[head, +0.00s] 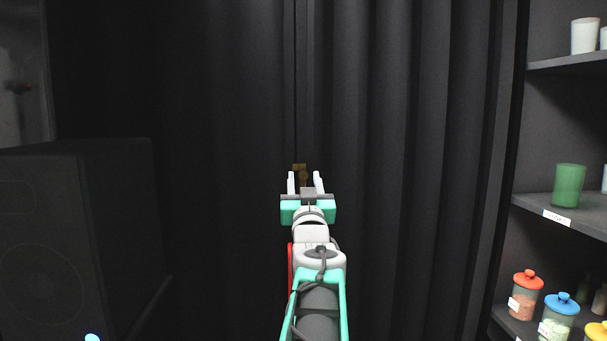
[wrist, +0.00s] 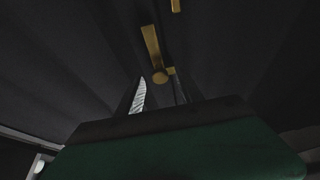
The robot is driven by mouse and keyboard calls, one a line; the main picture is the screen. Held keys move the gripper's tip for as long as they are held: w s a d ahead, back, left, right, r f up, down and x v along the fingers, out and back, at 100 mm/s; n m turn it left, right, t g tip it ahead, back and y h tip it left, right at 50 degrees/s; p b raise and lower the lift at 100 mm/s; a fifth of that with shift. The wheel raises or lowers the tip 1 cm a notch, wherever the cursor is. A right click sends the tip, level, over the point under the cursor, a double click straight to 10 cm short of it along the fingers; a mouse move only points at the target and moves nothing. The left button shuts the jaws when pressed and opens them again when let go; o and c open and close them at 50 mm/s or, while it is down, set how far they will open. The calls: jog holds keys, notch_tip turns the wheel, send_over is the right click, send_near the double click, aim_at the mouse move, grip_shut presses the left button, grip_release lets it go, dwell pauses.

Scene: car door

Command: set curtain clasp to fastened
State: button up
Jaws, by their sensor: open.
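The brass-coloured curtain clasp (head: 299,167) is at the seam between two dark curtain panels, in the middle of the head view. A separate brass piece (wrist: 176,5) sits higher up at the wrist view's top edge. My gripper (head: 305,175) is open and empty, its two pale fingers pointing at the curtain just below and in front of the clasp. I cannot tell whether it touches the clasp; my gripper partly hides its lower part.
Dark curtains (head: 390,120) fill the middle. A large black speaker box (head: 75,240) stands at the left. Dark shelves at the right hold a green cup (head: 568,186), a white cup (head: 585,36) and lidded jars (head: 525,296).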

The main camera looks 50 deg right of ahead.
jog(key=shift+w+d+r, duration=0.25)
jog(key=shift+w+d, duration=0.15)
jog(key=shift+c, duration=0.5)
grip_shut()
dwell(0.7)
